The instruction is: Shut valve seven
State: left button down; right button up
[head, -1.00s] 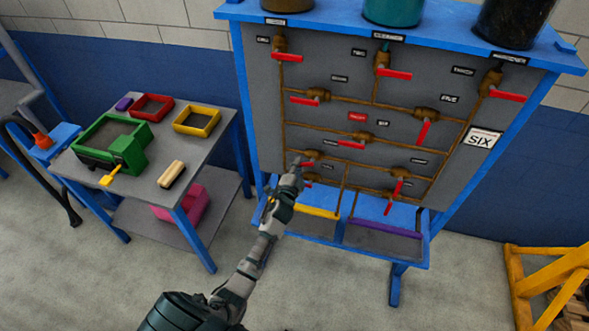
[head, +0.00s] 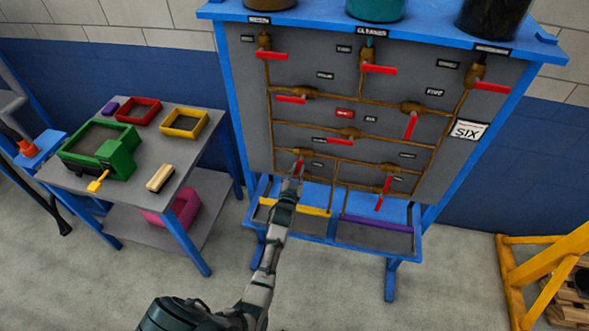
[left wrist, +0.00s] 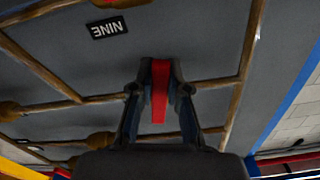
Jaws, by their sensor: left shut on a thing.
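The grey panel (head: 255,110) carries brown pipes and several valves with red handles. My left gripper (head: 298,168) is at the lower-left valve (head: 301,152), whose red handle (head: 299,162) is largely covered by my fingers. In the left wrist view my left gripper (left wrist: 160,88) is shut on that red handle (left wrist: 160,98), with one finger on each side. A label reading NINE (left wrist: 108,28) shows upside down there. I cannot read a label SEVEN in either view. My right gripper is not in view.
A second low valve handle (head: 387,184) is to the right. Blue-framed trays (head: 375,235) jut out below. A grey table (head: 125,185) with bins stands left, a yellow frame (head: 508,285) right.

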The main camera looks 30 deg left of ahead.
pick_arm(q)
jog(key=shift+d+f+n, duration=0.4)
jog(key=shift+d+n, duration=0.2)
jog(key=shift+n, duration=0.6)
jog(key=shift+w+d+n, duration=0.1)
jog(key=shift+n, duration=0.2)
jog(key=c, duration=1.3)
grip_release()
jog(key=shift+f, duration=0.1)
jog(key=shift+o, duration=0.9)
jog(key=shift+r, duration=0.25)
jog(key=v, duration=1.1)
jog(key=shift+s, duration=0.4)
jog(key=shift+f, duration=0.2)
